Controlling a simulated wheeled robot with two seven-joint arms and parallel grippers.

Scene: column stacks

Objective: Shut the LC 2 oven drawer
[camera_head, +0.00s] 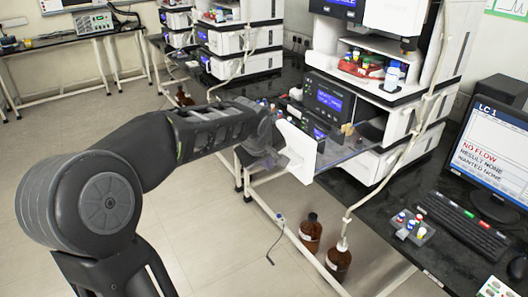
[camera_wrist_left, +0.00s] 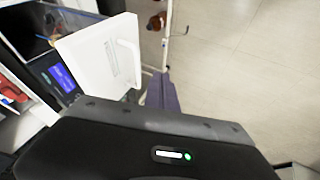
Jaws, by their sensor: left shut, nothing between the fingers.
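An open oven drawer with a white front panel (camera_head: 301,151) sticks out of the near instrument stack, and its clear side runs back into the stack. In the left wrist view the white drawer front (camera_wrist_left: 92,58) shows its handle (camera_wrist_left: 128,62) and small unreadable print. My left gripper (camera_head: 279,154) is shut and empty, close beside the drawer front. Its fingers (camera_wrist_left: 163,92) show in the left wrist view just right of the panel and handle; I cannot tell whether they touch. No LC 2 label is readable. My right gripper is not in view.
A monitor (camera_head: 495,147) reading LC 1 and a keyboard (camera_head: 462,226) stand on the dark bench at right. Brown bottles (camera_head: 311,232) stand on the floor below, with tubing. More instrument stacks (camera_head: 240,38) stand behind. Floor at left is clear.

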